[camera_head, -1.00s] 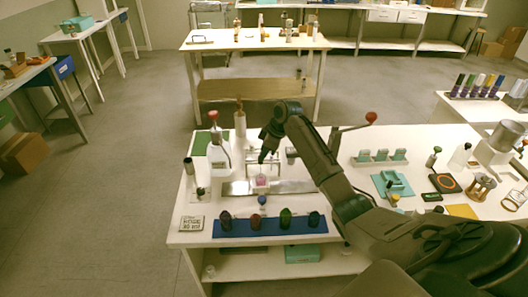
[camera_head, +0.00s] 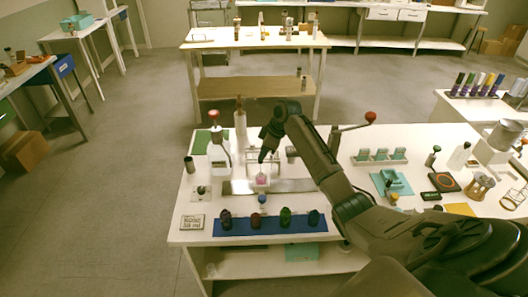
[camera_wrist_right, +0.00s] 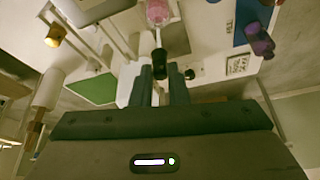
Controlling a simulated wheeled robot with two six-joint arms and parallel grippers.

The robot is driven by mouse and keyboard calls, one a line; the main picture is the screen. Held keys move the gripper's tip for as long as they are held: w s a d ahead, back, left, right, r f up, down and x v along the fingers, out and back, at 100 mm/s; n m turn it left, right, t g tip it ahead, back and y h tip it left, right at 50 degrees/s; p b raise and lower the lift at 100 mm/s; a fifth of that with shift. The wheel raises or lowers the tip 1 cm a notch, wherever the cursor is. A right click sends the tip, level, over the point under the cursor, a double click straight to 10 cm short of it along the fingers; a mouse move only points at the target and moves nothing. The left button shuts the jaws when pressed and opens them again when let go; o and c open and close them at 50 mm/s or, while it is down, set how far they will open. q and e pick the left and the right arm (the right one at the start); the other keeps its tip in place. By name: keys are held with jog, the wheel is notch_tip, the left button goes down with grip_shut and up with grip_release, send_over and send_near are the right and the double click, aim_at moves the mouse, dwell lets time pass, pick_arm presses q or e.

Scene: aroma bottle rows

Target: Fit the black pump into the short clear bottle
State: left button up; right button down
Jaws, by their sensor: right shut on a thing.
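The short clear bottle with pink liquid (camera_head: 262,181) stands on a metal plate (camera_head: 300,186) in the head view. It also shows at the top of the right wrist view (camera_wrist_right: 157,12). My right gripper (camera_head: 265,157) is just above the bottle, pointing down. In the wrist view its fingers (camera_wrist_right: 160,80) are shut on the black pump (camera_wrist_right: 160,62), whose pale stem points toward the bottle. Whether the stem tip is inside the bottle mouth I cannot tell. In the head view the pump is too small to make out. My left gripper is not in view.
A blue mat (camera_head: 268,228) with several dark round items lies in front. A green mat (camera_head: 203,141) lies at the back left. Teal holders (camera_head: 380,157) stand at the right.

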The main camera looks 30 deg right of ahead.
jog(key=shift+f, duration=0.2)
jog(key=shift+f, duration=0.35)
jog(key=shift+f, duration=0.3)
dwell(0.6)
jog(key=shift+f+b, duration=0.35)
jog(key=shift+f, duration=0.35)
jog(key=shift+f, duration=0.4)
jog(key=shift+f, duration=0.35)
jog(key=shift+f, duration=0.75)
dwell(1.0)
dwell(0.5)
dwell(0.3)
